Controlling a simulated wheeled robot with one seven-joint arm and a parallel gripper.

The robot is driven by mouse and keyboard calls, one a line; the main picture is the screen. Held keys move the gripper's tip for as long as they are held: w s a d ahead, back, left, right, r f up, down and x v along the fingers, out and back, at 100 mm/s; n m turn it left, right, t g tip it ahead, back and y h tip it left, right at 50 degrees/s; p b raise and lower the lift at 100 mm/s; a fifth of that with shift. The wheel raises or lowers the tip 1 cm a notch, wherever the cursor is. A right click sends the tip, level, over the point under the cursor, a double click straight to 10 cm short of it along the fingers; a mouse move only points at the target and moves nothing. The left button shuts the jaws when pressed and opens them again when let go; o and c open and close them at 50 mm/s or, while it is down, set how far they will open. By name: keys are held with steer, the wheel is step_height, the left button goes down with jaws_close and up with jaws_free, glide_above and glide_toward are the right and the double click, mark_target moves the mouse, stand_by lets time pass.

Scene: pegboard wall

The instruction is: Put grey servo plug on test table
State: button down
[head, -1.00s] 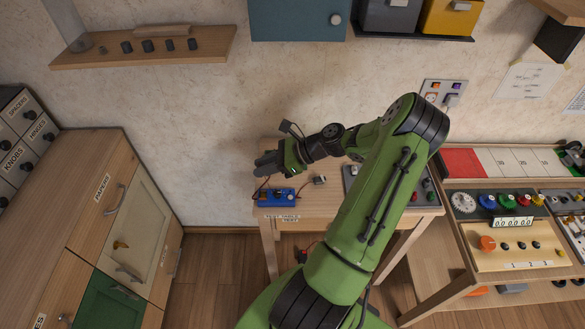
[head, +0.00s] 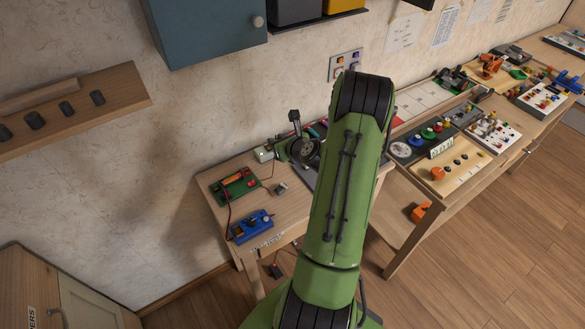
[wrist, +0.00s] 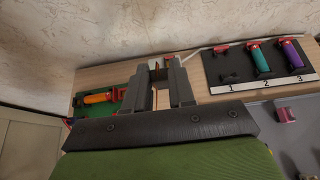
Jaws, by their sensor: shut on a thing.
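My gripper (wrist: 160,82) is shut on a small grey piece between its fingertips, which I take to be the grey servo plug (wrist: 160,74); its shape is hard to make out. In the head view my gripper (head: 281,150) is over the back of the test table (head: 284,212), largely hidden by my wrist and arm. The held piece cannot be seen clearly there. The pale wooden table top also fills the middle of the wrist view. I cannot tell whether the held piece touches it.
A green board (head: 235,187), a blue board (head: 251,226) and a small grey block (head: 281,188) with a lead lie on the table. Bare wood shows between the boards.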

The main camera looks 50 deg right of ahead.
mark_target(281, 172)
step_height(281, 172, down, 10)
steer(key=b, duration=0.3)
steer(key=shift+s+d+f, duration=0.1)
steer(key=shift+d, duration=0.05)
steer(key=c, duration=1)
jaws_free()
steer(key=shift+o, duration=0.2)
